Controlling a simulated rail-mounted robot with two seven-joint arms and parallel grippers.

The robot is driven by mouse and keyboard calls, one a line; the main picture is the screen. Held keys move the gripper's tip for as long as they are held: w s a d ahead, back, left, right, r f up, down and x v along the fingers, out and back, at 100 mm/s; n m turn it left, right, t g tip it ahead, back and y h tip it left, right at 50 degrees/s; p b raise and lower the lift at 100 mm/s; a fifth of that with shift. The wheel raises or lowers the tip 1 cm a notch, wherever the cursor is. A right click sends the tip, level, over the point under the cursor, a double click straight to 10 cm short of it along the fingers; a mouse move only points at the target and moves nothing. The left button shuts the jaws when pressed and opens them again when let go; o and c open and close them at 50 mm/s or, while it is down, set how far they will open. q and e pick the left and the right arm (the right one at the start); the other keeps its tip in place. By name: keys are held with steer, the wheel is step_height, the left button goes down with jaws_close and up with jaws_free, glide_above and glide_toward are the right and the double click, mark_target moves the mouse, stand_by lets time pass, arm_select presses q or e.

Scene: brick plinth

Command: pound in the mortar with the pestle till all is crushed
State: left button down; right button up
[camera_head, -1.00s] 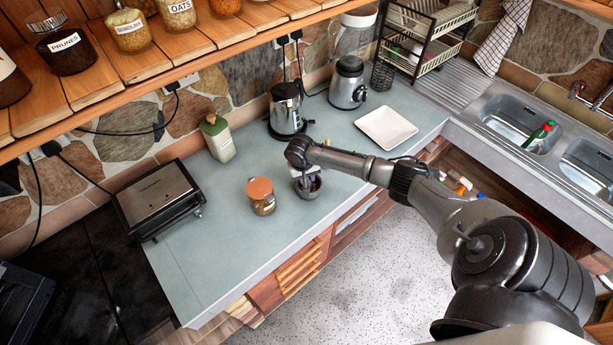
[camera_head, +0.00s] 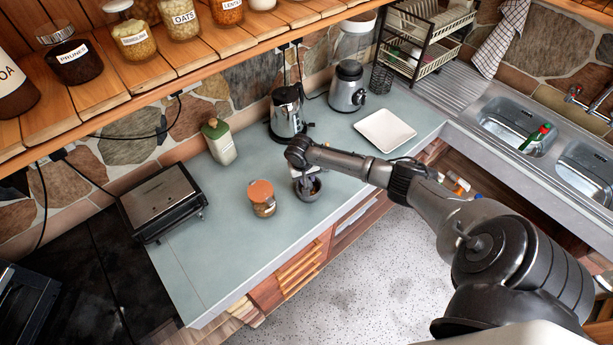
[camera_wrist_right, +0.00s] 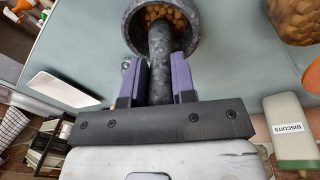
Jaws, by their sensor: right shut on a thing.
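The mortar (camera_head: 312,194) is a dark stone bowl on the grey-green counter near its front edge. In the right wrist view the mortar (camera_wrist_right: 191,50) holds several tan, nut-like pieces (camera_wrist_right: 170,15) that look mostly whole. The dark stone pestle (camera_wrist_right: 160,60) stands with its lower end inside the bowl among the pieces. My right gripper (camera_wrist_right: 158,78) is shut on the pestle, with a purple finger on each side of the shaft. In the head view my right gripper (camera_head: 304,178) is above the mortar. My left gripper is not in view.
A jar with an orange lid (camera_head: 262,197) stands just left of the mortar. A kettle (camera_head: 286,112), a biscuits canister (camera_head: 219,142), a grill (camera_head: 160,200), a blender base (camera_head: 348,88) and a white plate (camera_head: 385,130) stand around.

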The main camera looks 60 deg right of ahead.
steer(key=shift+f, duration=0.15)
steer(key=shift+f+b, duration=0.4)
steer(key=shift+f, duration=0.45)
steer(key=shift+r, duration=0.15)
steer(key=shift+r+p, duration=1.05)
steer(key=shift+p, duration=0.4)
steer(key=shift+f, duration=0.2)
